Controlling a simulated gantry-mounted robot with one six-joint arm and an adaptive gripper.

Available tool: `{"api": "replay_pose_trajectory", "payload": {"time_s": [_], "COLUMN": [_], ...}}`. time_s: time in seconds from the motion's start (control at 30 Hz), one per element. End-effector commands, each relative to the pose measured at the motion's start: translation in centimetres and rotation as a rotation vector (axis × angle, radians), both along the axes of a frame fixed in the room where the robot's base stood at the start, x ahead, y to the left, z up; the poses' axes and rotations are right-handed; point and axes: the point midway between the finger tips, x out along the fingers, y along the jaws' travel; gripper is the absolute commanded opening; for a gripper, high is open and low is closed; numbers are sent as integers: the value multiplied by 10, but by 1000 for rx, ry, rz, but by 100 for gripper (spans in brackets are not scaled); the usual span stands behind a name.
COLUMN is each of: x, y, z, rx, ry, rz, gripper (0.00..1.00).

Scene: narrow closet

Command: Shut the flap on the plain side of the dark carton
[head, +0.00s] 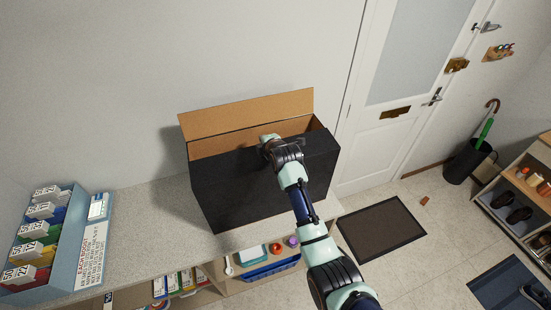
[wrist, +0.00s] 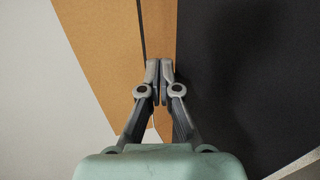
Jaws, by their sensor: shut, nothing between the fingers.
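The dark carton (head: 240,190) stands on the counter, near its right end. A flap (head: 245,108) on its far side, toward the wall, stands up with its tan inner face showing. Below it is a tan strip (head: 222,143). In the wrist view the upright flap is the tan panel (wrist: 98,50) at left, with a dark line beside it, then the strip (wrist: 161,25) and a black panel (wrist: 240,70) of the carton. My gripper (wrist: 160,68) is shut and empty over the strip. In the head view my gripper (head: 268,139) is at the carton's top; my wrist hides part of it. I see no markings on the near face.
A blue box of labelled files (head: 45,235) stands at the counter's left. The counter (head: 145,220) is clear between it and the carton. The wall is close behind the carton. A white door (head: 385,135) is at right. Below the counter are shelves with a blue tray (head: 270,270).

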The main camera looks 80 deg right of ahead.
Motion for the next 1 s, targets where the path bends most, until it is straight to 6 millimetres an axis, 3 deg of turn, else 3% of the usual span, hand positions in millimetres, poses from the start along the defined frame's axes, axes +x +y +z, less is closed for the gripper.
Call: {"api": "replay_pose_trajectory", "payload": {"time_s": [0.57,0.67,1.0], "x": [-2,-1,3], "y": [-1,-1,1], "z": [0,11,89], "rx": [0,-1,-6], "ry": [0,-1,-3], "rz": [-4,-1,4], "gripper": [0,0,0]}}
